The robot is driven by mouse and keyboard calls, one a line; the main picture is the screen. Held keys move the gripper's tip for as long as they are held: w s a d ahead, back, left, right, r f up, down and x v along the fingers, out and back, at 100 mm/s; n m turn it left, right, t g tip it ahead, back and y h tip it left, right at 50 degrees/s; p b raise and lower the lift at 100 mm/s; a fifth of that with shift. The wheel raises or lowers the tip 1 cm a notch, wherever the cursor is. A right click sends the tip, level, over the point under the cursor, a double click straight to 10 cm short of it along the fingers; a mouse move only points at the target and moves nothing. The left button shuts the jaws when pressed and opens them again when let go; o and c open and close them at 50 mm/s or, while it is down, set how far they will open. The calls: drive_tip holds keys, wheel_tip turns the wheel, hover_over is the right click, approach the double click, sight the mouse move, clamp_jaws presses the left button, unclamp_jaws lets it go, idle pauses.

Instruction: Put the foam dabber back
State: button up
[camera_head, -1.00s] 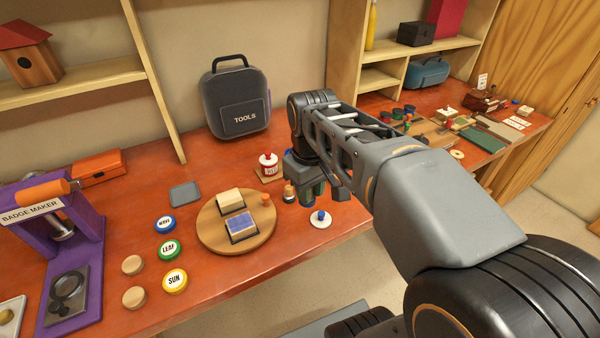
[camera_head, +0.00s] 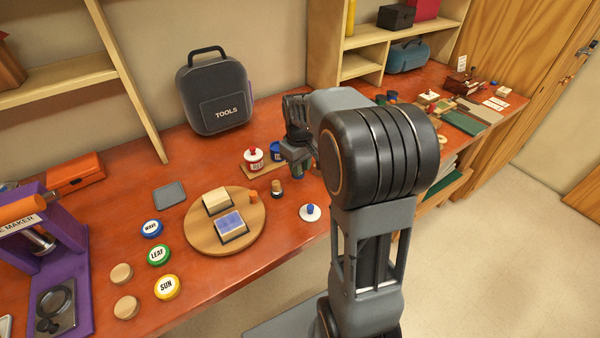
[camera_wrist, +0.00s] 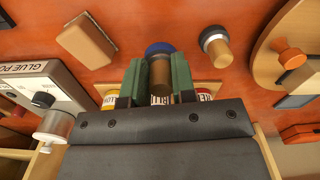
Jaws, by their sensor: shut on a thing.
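The foam dabber (camera_wrist: 160,82) is in my gripper (camera_wrist: 158,68) in the wrist view. The green jaws are shut on its brown handle, and its round blue head (camera_wrist: 159,48) shows past the fingertips. In the head view my gripper (camera_head: 298,168) is just right of the paint pots, partly hidden by my arm, and I cannot make out the dabber there. A red-lidded pot (camera_head: 253,158) and a blue pot (camera_head: 277,151) stand on a small wooden board (camera_head: 254,174). Another dabber (camera_head: 277,188) stands on the bench in front; it also shows in the wrist view (camera_wrist: 216,46).
A round wooden board (camera_head: 205,245) carries two pads. A white lid with a blue knob (camera_head: 311,213) lies near the bench's front edge. The wrist view shows a glue pot machine (camera_wrist: 40,75) and a brown block (camera_wrist: 86,40). The tool case (camera_head: 214,95) stands behind.

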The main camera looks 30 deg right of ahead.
drive_tip(key=shift+w+d+f, duration=0.25)
drive_tip(key=shift+w+f, duration=0.1)
drive_tip(key=shift+f, duration=1.6)
drive_tip(key=shift+f, duration=0.15)
drive_tip(key=o, duration=0.8)
